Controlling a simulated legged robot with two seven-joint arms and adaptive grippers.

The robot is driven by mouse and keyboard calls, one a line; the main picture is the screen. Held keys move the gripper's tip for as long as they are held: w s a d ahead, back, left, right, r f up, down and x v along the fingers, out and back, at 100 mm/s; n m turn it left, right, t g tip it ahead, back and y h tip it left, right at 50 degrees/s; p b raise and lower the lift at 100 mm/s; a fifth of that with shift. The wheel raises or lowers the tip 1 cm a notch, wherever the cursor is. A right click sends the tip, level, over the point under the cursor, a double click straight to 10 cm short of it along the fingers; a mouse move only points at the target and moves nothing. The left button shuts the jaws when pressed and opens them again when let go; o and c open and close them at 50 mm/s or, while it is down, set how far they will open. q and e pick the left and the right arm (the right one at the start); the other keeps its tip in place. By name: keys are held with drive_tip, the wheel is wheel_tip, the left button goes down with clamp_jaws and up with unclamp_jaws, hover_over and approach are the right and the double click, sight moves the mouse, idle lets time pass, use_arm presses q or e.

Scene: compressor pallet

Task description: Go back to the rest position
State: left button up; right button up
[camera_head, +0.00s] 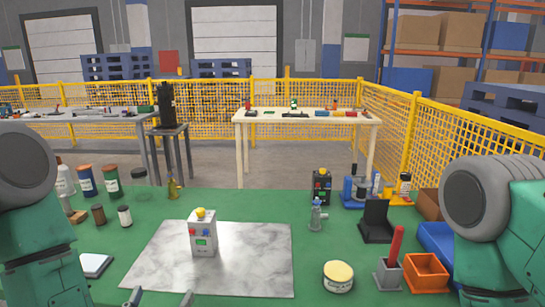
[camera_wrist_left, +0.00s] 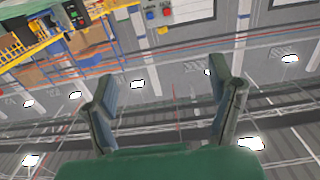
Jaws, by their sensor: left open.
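My left gripper (camera_head: 160,298) shows only as two fingertips at the bottom edge of the head view, in front of the marble-look plate. In the left wrist view my left gripper (camera_wrist_left: 163,85) is open with nothing between its fingers. That view is tilted and looks towards the ceiling lights and shelving. Green and grey links of both my arms stand at the left and right sides of the head view. My right gripper is outside the frame.
A grey box with a yellow button (camera_head: 203,236) stands upright on the marble-look plate (camera_head: 250,272). A yellow-lidded tin (camera_head: 338,277), an orange bin (camera_head: 426,273) and a black stand (camera_head: 376,222) are to the right. Several bottles stand at the left.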

use_arm(q)
drive_tip(key=s+a+f+m+g, duration=0.1)
drive_tip(key=s+f+g, duration=0.45)
drive_tip(key=f, duration=0.35)
drive_tip(key=s+f+g, duration=0.4)
drive_tip(key=s+f, duration=0.2)
drive_tip(key=f, duration=0.2)
drive_tip(key=s+a+f+g, duration=0.3)
drive_tip(key=s+g, duration=0.1)
drive_tip(key=s, duration=0.3)
drive_tip(key=s+a+f+g+y, duration=0.1)
drive_tip(key=s+a+f+g, duration=0.1)
drive_tip(key=s, duration=0.5)
drive_tip(key=shift+s+a+f+n+g, duration=0.25)
drive_tip(key=shift+a+f+n+g, duration=0.15)
drive_tip(key=shift+a+g, duration=0.45)
drive_tip(key=shift+d, duration=0.15)
